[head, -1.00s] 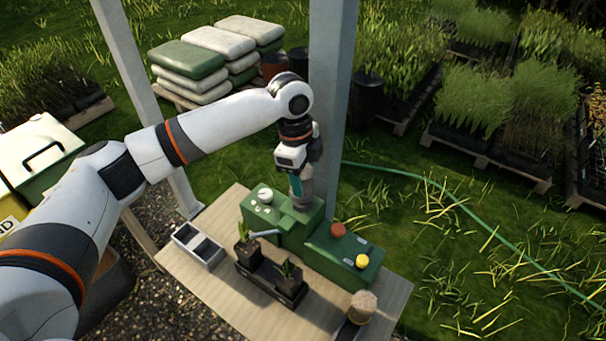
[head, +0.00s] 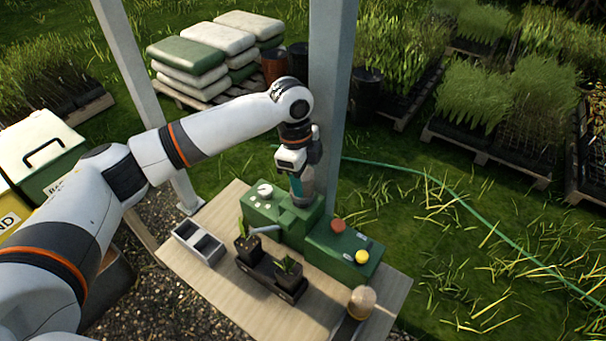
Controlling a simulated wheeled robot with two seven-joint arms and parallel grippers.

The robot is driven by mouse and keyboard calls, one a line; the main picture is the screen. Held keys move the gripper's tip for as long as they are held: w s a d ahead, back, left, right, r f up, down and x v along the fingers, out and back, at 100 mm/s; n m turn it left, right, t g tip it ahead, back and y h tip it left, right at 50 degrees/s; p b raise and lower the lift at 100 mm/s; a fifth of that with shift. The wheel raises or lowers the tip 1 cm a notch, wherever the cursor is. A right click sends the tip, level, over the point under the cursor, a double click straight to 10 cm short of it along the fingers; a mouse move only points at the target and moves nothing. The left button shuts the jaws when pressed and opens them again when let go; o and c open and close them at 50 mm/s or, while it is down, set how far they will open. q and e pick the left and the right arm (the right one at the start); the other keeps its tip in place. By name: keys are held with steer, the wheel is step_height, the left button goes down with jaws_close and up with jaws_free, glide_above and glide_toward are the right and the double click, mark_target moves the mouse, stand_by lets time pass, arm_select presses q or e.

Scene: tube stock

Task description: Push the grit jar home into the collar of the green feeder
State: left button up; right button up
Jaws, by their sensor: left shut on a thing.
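The green feeder (head: 318,233) stands along the back of the bench, with a gauge, a red knob and a yellow knob on top. My left gripper (head: 297,177) points down over its middle block and is shut on the grit jar (head: 306,185), a greyish cylinder. The jar looks close to upright, and its lower end meets the top of the block at the collar. The gripper and jar hide most of the collar, so I cannot tell how deep the jar sits. My right gripper is not in view.
On the bench (head: 215,280), a grey two-part tray (head: 198,243) and a black tray with potted seedlings (head: 271,275) stand before the feeder. A brush-like thing (head: 361,302) is at the front right. A grey post (head: 333,95) rises close behind my left gripper.

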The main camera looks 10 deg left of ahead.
arm_select(q)
steer(key=shift+f, duration=0.1)
steer(key=o, duration=1.1)
steer(key=shift+o, duration=0.2)
steer(key=r, duration=0.4)
steer(key=a+r+b, duration=0.1)
steer(key=r, duration=0.3)
steer(key=r+b, duration=0.1)
steer(key=r, duration=0.3)
steer(key=shift+w+a, duration=0.15)
steer(key=shift+a, duration=0.1)
steer(key=shift+f, duration=0.15)
